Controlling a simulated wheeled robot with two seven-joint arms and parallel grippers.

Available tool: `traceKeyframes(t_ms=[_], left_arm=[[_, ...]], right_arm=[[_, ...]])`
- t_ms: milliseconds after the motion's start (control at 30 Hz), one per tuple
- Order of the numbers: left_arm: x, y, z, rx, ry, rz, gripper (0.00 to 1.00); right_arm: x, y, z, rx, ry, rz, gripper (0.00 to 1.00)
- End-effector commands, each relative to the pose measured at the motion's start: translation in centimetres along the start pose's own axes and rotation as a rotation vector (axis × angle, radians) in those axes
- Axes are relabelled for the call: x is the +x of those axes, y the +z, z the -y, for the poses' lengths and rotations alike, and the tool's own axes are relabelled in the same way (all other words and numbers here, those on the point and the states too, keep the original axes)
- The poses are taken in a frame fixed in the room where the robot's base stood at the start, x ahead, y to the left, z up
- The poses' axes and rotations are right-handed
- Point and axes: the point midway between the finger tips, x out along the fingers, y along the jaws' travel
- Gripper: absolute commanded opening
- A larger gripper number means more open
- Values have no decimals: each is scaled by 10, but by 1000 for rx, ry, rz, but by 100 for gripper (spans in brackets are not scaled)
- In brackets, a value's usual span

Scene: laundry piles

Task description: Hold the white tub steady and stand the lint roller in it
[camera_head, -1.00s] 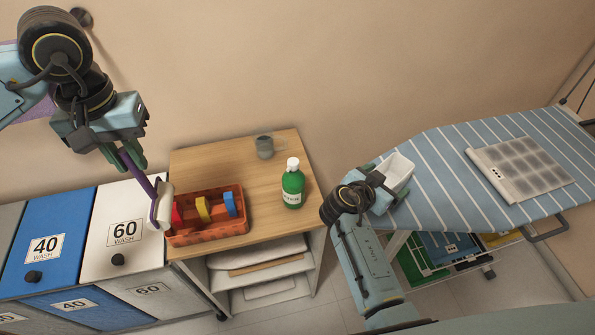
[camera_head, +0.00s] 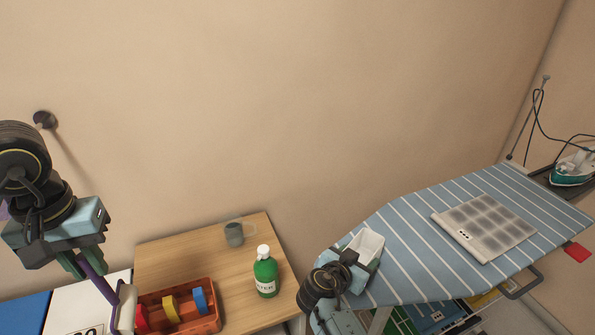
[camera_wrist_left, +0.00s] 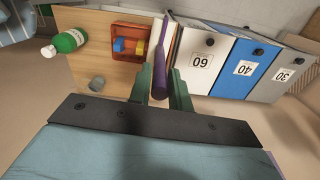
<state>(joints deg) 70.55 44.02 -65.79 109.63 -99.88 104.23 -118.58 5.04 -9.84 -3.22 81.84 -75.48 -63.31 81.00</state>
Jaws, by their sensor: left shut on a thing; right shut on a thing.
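The lint roller (camera_head: 124,305) has a purple handle and a white head. My left gripper (camera_head: 80,264) is shut on its handle and holds it hanging, head down, left of the orange crate. The purple handle (camera_wrist_left: 162,72) also shows between the green fingers of my left gripper (camera_wrist_left: 166,84) in the left wrist view. The white tub (camera_head: 368,246) stands open and empty-looking at the left end of the striped ironing board. My right gripper (camera_head: 350,268) is shut on the tub's near left side; its fingertips are partly hidden.
An orange crate (camera_head: 211,323) with colored rolls, a green bottle (camera_head: 265,277) and a grey mug (camera_head: 234,234) stand on the wooden table (camera_head: 180,256). A grey gridded pad (camera_head: 485,228) lies on the ironing board (camera_head: 410,255). An iron (camera_head: 573,168) stands at the far right.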

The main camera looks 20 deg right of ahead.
Motion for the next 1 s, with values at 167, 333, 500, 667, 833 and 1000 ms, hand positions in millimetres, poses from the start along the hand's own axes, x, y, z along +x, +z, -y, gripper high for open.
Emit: traceKeyframes(t_ms=[167, 333, 500, 667, 833, 1000], left_arm=[[0, 0, 0, 0, 0, -1, 0], [0, 0, 0, 0, 0, -1, 0], [0, 0, 0, 0, 0, -1, 0], [0, 0, 0, 0, 0, -1, 0], [0, 0, 0, 0, 0, -1, 0], [0, 0, 0, 0, 0, -1, 0]], right_arm=[[0, 0, 0, 0, 0, 0, 70], [0, 0, 0, 0, 0, 0, 85], [0, 0, 0, 0, 0, 0, 85], [-8, 1, 0, 0, -1, 1, 85], [-38, 1, 0, 2, -2, 3, 85], [-76, 1, 0, 1, -2, 3, 85]])
